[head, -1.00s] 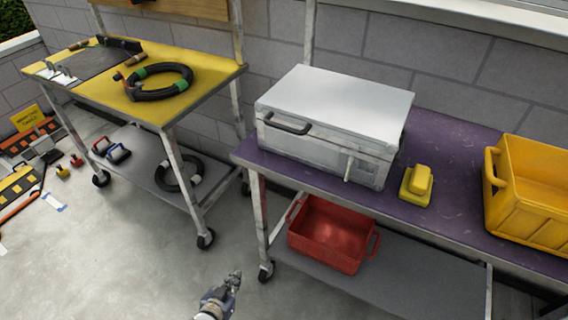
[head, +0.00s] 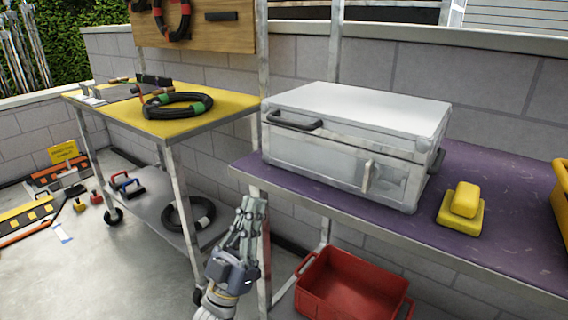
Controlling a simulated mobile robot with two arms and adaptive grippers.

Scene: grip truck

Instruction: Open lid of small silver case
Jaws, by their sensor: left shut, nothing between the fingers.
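The small silver case (head: 340,165) stands on the purple-topped table (head: 500,215) in the head view. Its lid (head: 355,108) is closed. A dark handle (head: 294,121) is at the left of its front, and a pale latch (head: 367,176) is at the right of its front. My left gripper (head: 250,208) is shut and empty. It points up in front of the table's left end, below and left of the case, and is apart from it. My right gripper is not in view.
A yellow block-like item (head: 462,203) sits right of the case, with part of a yellow crate (head: 561,190) at the right edge. A red crate (head: 352,292) is below the table. A yellow-topped cart (head: 225,108) with a coiled hose (head: 178,106) stands left.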

